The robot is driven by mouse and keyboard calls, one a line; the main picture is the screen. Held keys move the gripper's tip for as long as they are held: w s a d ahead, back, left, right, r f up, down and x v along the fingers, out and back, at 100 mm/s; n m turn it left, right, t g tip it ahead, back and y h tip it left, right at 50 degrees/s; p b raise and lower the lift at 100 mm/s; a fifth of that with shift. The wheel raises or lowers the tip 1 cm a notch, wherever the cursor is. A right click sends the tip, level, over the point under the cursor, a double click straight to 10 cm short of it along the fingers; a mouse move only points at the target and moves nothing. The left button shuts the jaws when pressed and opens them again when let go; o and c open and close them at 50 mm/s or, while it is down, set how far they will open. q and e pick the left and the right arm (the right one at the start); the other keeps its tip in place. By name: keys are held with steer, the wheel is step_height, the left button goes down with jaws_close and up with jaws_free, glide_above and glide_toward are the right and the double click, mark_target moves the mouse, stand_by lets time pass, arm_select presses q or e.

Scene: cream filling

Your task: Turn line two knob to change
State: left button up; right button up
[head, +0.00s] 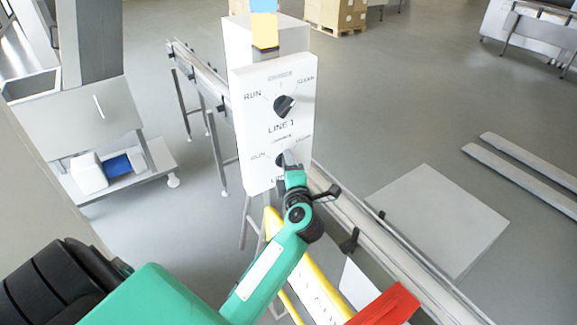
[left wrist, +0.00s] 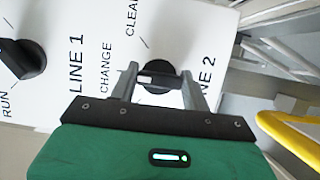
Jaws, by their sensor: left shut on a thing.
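The line two knob (head: 279,160) is a round black dial low on the white control panel (head: 245,130). In the left wrist view the knob (left wrist: 157,82) sits between the two grey fingers of my left gripper (left wrist: 161,80), which is shut on it. A pale mark on the knob appears to face the CHANGE label, though the fingers hide part of it. In the head view my left gripper (head: 290,163) reaches up from below and covers part of the knob and the LINE 2 lettering. My right gripper is not in view.
The line one knob (head: 284,105) is above on the same panel and also shows in the left wrist view (left wrist: 22,60). A conveyor rail (head: 385,245) runs behind the panel. A yellow frame (head: 312,282) and a red piece (head: 388,305) are low in front.

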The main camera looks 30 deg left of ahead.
arm_select(q)
steer(key=o, duration=1)
steer(key=shift+c, duration=0.2)
steer(key=b+v, duration=0.6)
steer(key=v, duration=0.8)
